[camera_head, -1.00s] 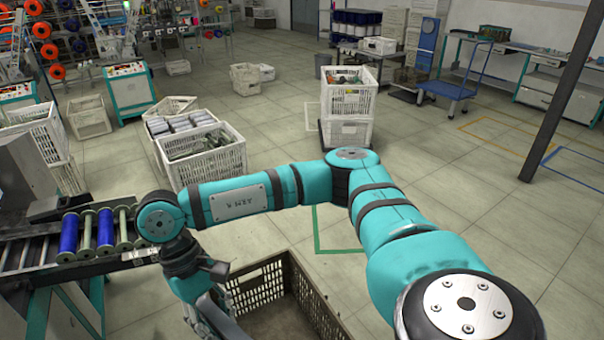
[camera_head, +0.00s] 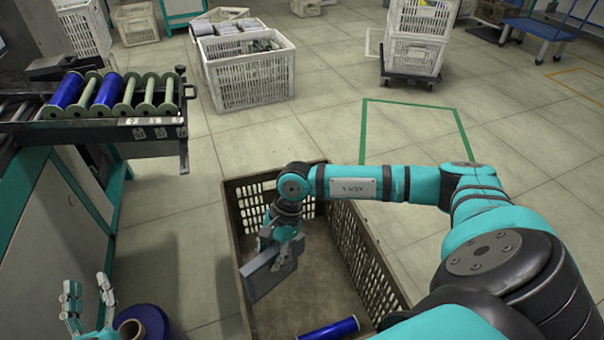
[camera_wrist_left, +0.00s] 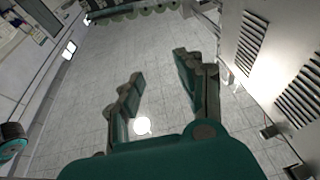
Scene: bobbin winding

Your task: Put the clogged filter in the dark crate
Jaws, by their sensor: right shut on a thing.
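The dark crate (camera_head: 367,245) stands on the floor in the lower middle of the head view. My right gripper (camera_head: 284,256) is shut on the clogged filter (camera_head: 262,279), a flat grey panel, and holds it tilted over the left part of the crate's opening. Whether the filter touches the crate floor I cannot tell. A blue spool (camera_head: 329,328) lies in the crate near the front. My left gripper (camera_head: 88,292) is open and empty at the lower left of the head view. In the left wrist view its fingers (camera_wrist_left: 158,80) are spread apart over bare floor.
A conveyor (camera_head: 100,131) with blue and green spools is at the left. A blue and brown spool (camera_head: 140,326) stands beside my left gripper. White crates (camera_head: 252,82) and a stacked pair (camera_head: 413,55) stand farther back. Floor beyond the crate is clear.

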